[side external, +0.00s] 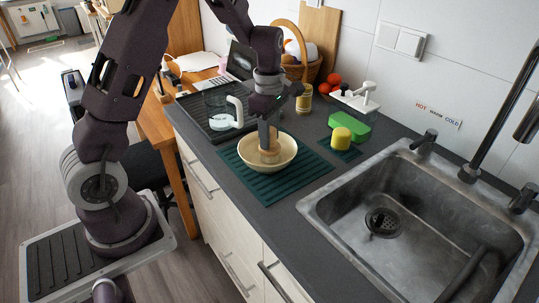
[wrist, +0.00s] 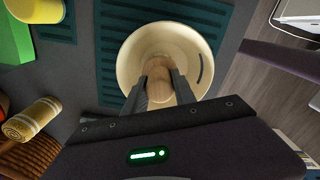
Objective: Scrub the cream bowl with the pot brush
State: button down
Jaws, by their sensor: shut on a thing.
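The cream bowl (side external: 245,157) stands upright on a dark green ribbed mat on the counter. It also shows in the wrist view (wrist: 133,51). My gripper (side external: 264,138) points down over the bowl. Its fingers are shut on the wooden handle of the pot brush (side external: 269,156), which stands inside the bowl. In the wrist view the round wooden brush top (wrist: 158,82) sits between the two fingers. The brush's bristles are hidden, so I cannot tell whether they touch the bowl's bottom.
The green ribbed mat (side external: 306,172) lies under the bowl. A metal sink (side external: 350,215) is at the front right. A dark drying tray (side external: 200,118) with a white-handled item is behind left.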

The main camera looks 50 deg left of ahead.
jog(key=shift+f, duration=0.4)
jog(key=shift+s+d+r, duration=0.1)
jog(key=shift+s+d, duration=0.1)
jog(key=shift+s, duration=0.6)
jog(key=shift+w+a, duration=0.2)
jog(key=shift+w, duration=0.6)
jog(key=shift+s+d, duration=0.2)
jog(key=shift+s, duration=0.6)
jog(key=shift+w+a, duration=0.25)
jog(key=shift+w, duration=0.55)
jog(key=shift+s+d, duration=0.25)
jog(key=shift+s, duration=0.6)
